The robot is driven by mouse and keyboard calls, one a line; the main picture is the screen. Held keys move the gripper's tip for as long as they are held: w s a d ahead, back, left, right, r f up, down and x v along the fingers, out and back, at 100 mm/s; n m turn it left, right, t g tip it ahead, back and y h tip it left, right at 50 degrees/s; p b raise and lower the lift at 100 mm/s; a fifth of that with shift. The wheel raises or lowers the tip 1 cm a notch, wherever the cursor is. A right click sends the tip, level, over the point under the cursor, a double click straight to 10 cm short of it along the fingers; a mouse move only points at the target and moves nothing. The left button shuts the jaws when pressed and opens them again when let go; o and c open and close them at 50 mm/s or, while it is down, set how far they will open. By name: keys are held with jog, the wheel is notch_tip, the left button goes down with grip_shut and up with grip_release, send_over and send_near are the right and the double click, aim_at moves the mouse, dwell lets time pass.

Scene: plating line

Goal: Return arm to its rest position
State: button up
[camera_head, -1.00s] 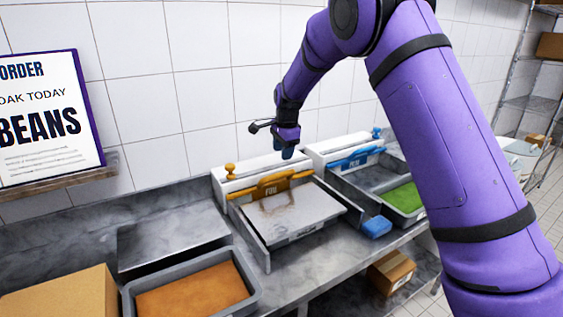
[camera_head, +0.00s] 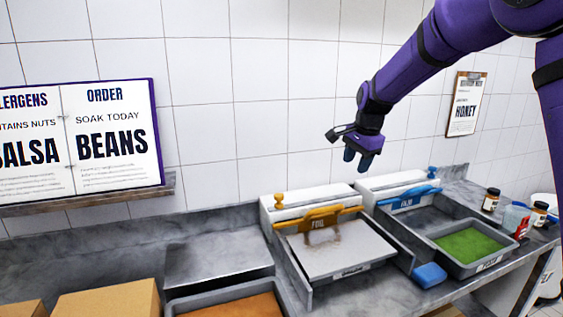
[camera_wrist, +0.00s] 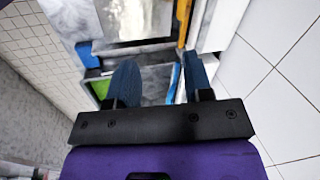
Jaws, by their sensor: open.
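My purple arm reaches in from the upper right in the head view. My gripper (camera_head: 360,158) hangs in the air near the tiled wall, above the counter and over the foil and film stations. In the wrist view my gripper (camera_wrist: 152,82) shows two blue fingers held apart with nothing between them. The foil dispenser (camera_head: 320,218) has an orange bar, with a grey stained tray (camera_head: 345,258) in front. The film dispenser (camera_head: 410,195) has a blue bar and stands to its right. My gripper touches neither.
A pan with green filling (camera_head: 470,244) and a blue sponge (camera_head: 429,275) lie on the right. Jars (camera_head: 491,200) stand farther right. A pan of brown filling (camera_head: 235,308) and a cardboard box (camera_head: 110,300) are at the front left. Signs (camera_head: 118,137) hang on the wall.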

jog(key=s+d+r+n, duration=0.35)
jog(key=s+r, duration=0.35)
jog(key=s, duration=0.4)
jog(key=s+d+n+t, duration=0.1)
jog(key=s+n, duration=0.3)
jog(key=s, duration=1.1)
jog(key=s+d+n+t+h, duration=0.1)
jog(key=s+d+n, duration=0.2)
jog(key=s, duration=1.1)
jog(key=shift+s+d+n+t, duration=0.3)
jog(key=shift+s+n, duration=0.05)
jog(key=shift+n, duration=0.4)
